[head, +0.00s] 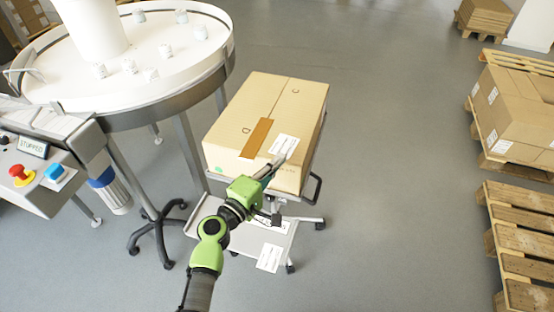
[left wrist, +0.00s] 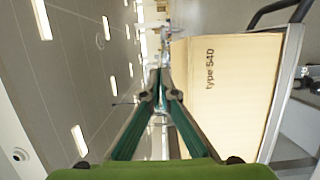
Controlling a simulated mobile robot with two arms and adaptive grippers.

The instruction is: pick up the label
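A white label (head: 283,145) with dark print shows at the near right part of the top of a closed cardboard box (head: 292,100). My left gripper (head: 287,161) reaches up from the bottom, its fingertips at the label's near edge. In the left wrist view my left gripper (left wrist: 160,75) has its fingers converging, with the tips close together, above the box (left wrist: 228,95) marked "type 540". Whether the label's edge is between the tips is too small to tell. My right gripper is in neither view.
The box stands on a cart (head: 200,226); more white labels (head: 269,258) lie on its low shelf. A round white table (head: 125,85) with several small jars stands at left, beside a control panel (head: 35,172). Pallets (head: 525,235) stand at right. The floor between is clear.

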